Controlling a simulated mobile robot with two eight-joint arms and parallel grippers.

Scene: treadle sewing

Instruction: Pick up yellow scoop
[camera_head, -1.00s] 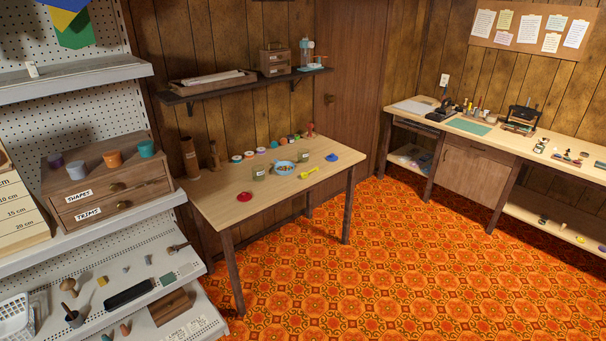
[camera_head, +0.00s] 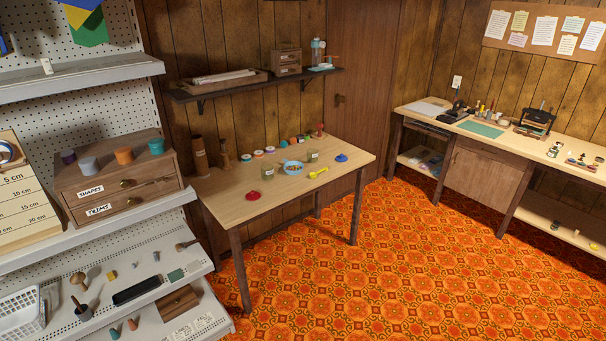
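The yellow scoop (camera_head: 318,173) lies on the small wooden table (camera_head: 225,203), near its front right edge. It is just right of a light blue bowl (camera_head: 292,168) with small pieces in it. A blue lid-like piece (camera_head: 341,158) lies to the right of the scoop, and a jar (camera_head: 312,155) stands behind it. Neither of my grippers shows in the head view.
A red lid-like piece (camera_head: 253,195) and another jar (camera_head: 267,172) are on the table's left part. White pegboard shelves (camera_head: 150,205) stand at the left. A long workbench (camera_head: 560,165) runs along the right. The patterned orange floor (camera_head: 390,270) in front is clear.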

